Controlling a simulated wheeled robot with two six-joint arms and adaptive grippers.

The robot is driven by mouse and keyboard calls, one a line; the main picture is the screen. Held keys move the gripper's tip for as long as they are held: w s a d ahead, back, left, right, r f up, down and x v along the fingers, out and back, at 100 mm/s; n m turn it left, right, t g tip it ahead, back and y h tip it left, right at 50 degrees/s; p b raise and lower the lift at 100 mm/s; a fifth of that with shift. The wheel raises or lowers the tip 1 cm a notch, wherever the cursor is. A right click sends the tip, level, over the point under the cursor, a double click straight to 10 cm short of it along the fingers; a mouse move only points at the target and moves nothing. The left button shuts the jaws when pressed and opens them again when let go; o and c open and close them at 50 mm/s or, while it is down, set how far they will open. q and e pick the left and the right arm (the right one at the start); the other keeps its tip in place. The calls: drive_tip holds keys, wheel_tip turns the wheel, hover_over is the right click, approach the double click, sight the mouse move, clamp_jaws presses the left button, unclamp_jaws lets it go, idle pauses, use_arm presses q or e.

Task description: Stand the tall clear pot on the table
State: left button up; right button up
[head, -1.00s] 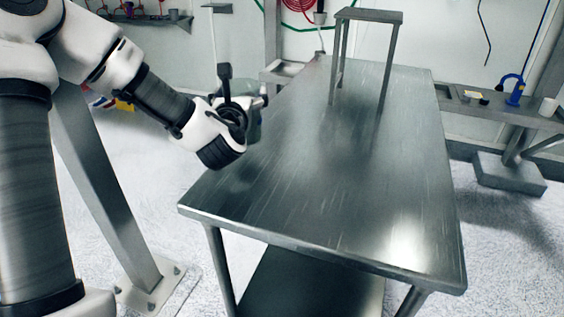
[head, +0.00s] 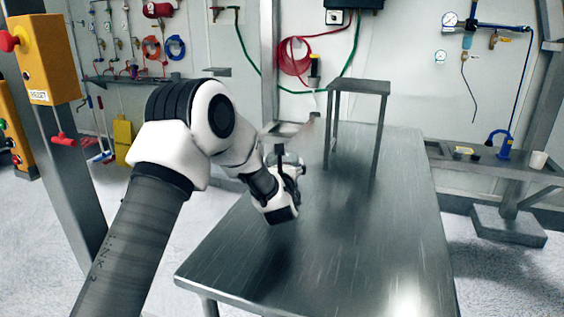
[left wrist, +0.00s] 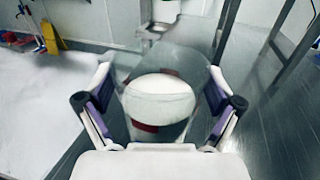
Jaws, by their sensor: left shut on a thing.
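The tall clear pot (left wrist: 125,70) is between the fingers of my left gripper (left wrist: 160,95) in the left wrist view. Its wall is see-through, with a white rounded mass and dark red patches showing in or through it. My left gripper, also in the head view (head: 287,165), is shut on the pot above the left part of the steel table (head: 340,225). In the head view the pot is mostly hidden by my gripper, so I cannot tell its tilt or the gap below it. My right gripper is not in view.
A small steel stand (head: 358,87) rises from the far part of the table. The table's middle and near right are clear. A side bench (head: 490,165) with a blue tool (head: 503,145) and a white cup (head: 538,160) is at the right.

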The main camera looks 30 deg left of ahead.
use_arm(q)
drive_tip(key=shift+b, duration=0.35)
drive_tip(key=o, duration=1.5)
drive_tip(key=shift+f, duration=0.1)
drive_tip(key=b+v, duration=0.1)
drive_tip(key=v, duration=1.1)
drive_tip(key=shift+s, duration=0.1)
